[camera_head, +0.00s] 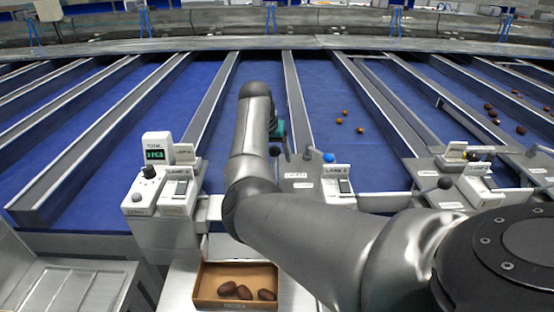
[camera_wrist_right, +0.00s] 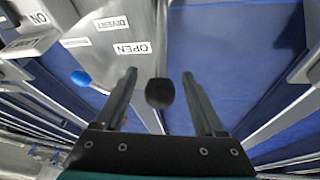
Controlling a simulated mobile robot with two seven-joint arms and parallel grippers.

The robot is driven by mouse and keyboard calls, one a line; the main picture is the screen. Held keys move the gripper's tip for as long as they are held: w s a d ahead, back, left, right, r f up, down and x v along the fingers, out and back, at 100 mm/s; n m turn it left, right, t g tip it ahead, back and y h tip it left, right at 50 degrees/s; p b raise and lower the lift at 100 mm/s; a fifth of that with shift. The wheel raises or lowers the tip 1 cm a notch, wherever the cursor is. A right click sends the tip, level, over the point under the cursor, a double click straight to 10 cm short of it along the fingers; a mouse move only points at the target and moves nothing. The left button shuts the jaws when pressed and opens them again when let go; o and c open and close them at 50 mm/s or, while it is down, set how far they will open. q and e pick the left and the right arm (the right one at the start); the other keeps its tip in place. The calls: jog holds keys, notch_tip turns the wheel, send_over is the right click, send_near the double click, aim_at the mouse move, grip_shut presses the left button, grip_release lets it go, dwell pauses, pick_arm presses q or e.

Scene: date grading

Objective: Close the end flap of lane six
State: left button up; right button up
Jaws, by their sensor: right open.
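A black ball knob (camera_wrist_right: 160,93) shows between the two fingers of my right gripper (camera_wrist_right: 159,76) in the right wrist view. The fingers are open, with a gap on both sides of the knob. Labels reading OPEN and DIVERT lie on the grey plate (camera_wrist_right: 116,20) beside it. A blue knob (camera_wrist_right: 80,78) stands to the left. In the head view my right arm hides most of the gripper; a teal part of it (camera_head: 280,130) shows beside the lane controls. The lane box (camera_head: 337,178) has a label too small to read surely. I cannot make out the flap itself.
Blue lanes with grey dividers (camera_head: 292,95) run away from me. Several dates (camera_head: 345,113) lie on the lane right of my arm. A brown tray (camera_head: 207,286) with dates stands in front. A counter box (camera_head: 158,150) stands left of my arm.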

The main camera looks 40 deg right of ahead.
jog(key=shift+x, duration=1.15)
jog(key=shift+c, duration=0.2)
grip_shut()
dwell(0.5)
